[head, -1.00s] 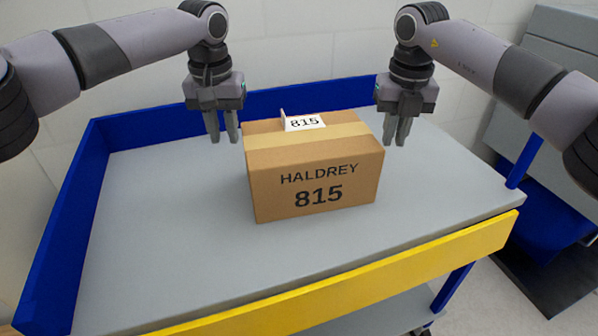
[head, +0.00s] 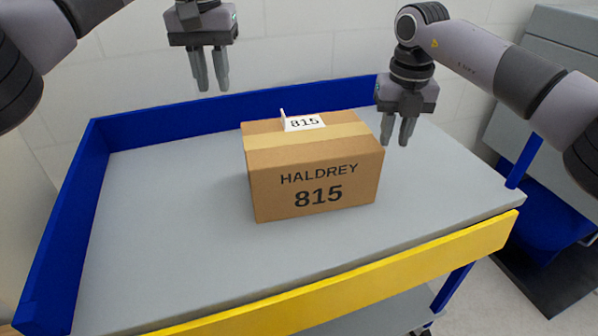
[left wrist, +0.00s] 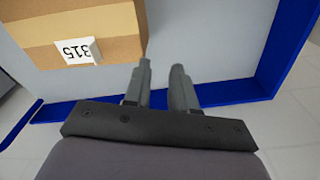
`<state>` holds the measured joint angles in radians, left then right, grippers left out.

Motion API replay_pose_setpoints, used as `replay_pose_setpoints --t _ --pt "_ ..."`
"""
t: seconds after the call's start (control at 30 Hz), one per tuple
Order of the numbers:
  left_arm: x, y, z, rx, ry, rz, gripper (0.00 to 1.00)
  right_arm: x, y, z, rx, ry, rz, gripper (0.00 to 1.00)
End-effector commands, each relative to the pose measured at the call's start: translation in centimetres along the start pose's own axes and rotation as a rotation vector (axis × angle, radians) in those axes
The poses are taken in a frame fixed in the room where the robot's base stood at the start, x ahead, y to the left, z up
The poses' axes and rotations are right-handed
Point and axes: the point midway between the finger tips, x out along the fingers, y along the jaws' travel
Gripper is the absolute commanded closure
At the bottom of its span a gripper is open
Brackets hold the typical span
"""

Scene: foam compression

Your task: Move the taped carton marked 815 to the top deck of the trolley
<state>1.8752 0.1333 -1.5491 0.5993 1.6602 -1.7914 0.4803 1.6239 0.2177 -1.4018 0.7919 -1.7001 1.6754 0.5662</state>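The brown carton (head: 315,175), marked HALDREY 815 and closed with a tan tape strip, sits upright on the grey top deck (head: 170,230) of the trolley. A white tag reading 815 stands on its top. The carton also shows in the left wrist view (left wrist: 115,20), at upper left. My left gripper (head: 212,89) is in the air above and left of the carton, empty, its fingers apart. Its fingers also show in the left wrist view (left wrist: 160,68). My right gripper (head: 394,144) is just right of the carton, empty, with a gap between its fingers.
The deck has a blue rim (head: 70,225) at the left and back and a yellow front bar (head: 390,270). The deck is clear left of the carton. A grey and blue unit (head: 560,120) stands at the right, by a pale wall.

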Motion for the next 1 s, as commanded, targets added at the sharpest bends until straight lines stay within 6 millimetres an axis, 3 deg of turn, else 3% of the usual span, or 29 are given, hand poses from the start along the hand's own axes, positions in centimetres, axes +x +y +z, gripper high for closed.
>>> replay_pose_setpoints --t 0.27,0.7,1.0 --pt "-1.2 0.0 0.0 0.001 -0.001 0.0 0.74 -1.0 0.0 0.1 0.0 -0.003 0.001 0.74" --pt "-1.1 0.0 0.0 0.001 -0.001 0.0 0.74 -9.9 0.1 0.0 0.001 -0.004 0.001 0.74" --pt "-1.1 0.0 0.0 0.001 -0.001 0.001 0.74 -12.0 0.0 0.0 -0.001 0.0 0.0 0.74"
